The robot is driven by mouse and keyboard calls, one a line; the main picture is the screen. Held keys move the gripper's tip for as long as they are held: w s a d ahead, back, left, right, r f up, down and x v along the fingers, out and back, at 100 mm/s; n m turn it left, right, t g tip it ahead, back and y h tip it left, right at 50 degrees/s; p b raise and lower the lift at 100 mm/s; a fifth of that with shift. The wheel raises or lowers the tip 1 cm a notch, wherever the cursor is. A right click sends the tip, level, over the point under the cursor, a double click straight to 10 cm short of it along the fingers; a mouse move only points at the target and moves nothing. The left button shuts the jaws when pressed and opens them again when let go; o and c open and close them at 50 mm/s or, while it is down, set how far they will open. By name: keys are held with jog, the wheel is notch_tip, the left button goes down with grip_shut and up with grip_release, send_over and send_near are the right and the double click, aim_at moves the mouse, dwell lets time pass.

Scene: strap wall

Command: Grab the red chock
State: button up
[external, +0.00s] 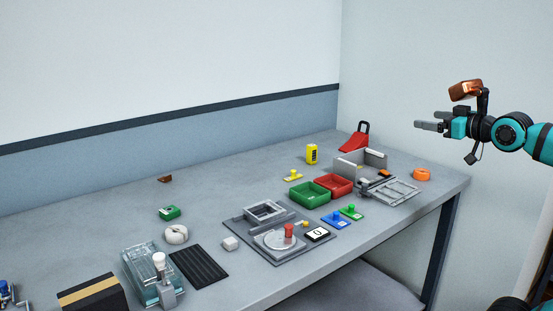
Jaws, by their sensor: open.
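The red chock (352,142) is a red wedge with a dark loop handle at its upper end. It stands on the grey table near the back right corner, by the wall. My gripper (424,120) is open, with nothing between its fingers. It is raised in the air to the right of the chock and apart from it, pointing left.
A grey walled fixture (376,155) stands in front of the chock. A yellow object (312,154) stands to its left, and an orange ring (421,174) lies near the right edge. Red (334,181) and green (308,191) trays sit nearer. The table's back left is mostly clear.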

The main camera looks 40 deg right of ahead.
jog(key=w+d+r+n+g+h, duration=0.1)
jog(key=w+d+r+n+g, duration=0.1)
jog(key=w, duration=0.5)
jog(key=w+d+r+n+g, duration=0.2)
jog(key=w+r, duration=0.1)
jog(key=w, duration=0.3)
jog(key=n+g+y, duration=0.1)
jog(key=n+g, duration=1.2)
send_over(356, 138)
notch_tip(356, 138, down, 13)
jog(key=f, duration=1.1)
jog(key=shift+w+d+f, duration=0.1)
jog(key=shift+w+f, duration=0.25)
jog(key=shift+s+a+f, duration=0.1)
jog(key=shift+s+f, duration=0.05)
jog(key=shift+f, duration=1.15)
jog(key=shift+s+a+f, duration=0.1)
jog(key=shift+s+f, duration=0.05)
jog(key=shift+f, duration=1.1)
